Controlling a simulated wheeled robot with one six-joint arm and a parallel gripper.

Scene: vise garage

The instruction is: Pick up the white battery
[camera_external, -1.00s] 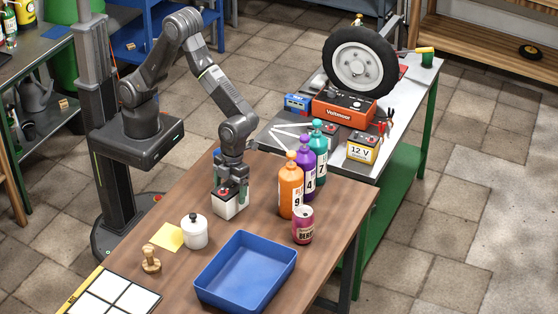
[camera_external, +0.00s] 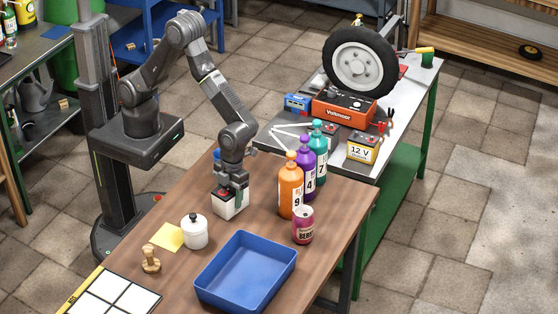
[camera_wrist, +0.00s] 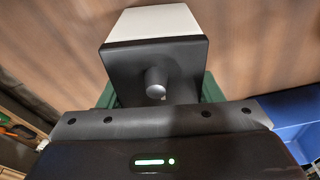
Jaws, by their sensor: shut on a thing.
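The white battery (camera_external: 228,208) is a white box with a dark top, on or just above the brown table; I cannot tell if there is a gap under it. In the wrist view its white side (camera_wrist: 155,22) shows beyond the dark top with one round grey terminal. My gripper (camera_external: 233,194) points down over it and is shut on it. The green fingers lie on either side of the battery in the wrist view, mostly hidden behind its top.
Orange (camera_external: 290,192), purple (camera_external: 307,182) and teal bottles (camera_external: 319,150) stand to the right, with a red can (camera_external: 303,225). An empty blue tray (camera_external: 250,295) lies in front.

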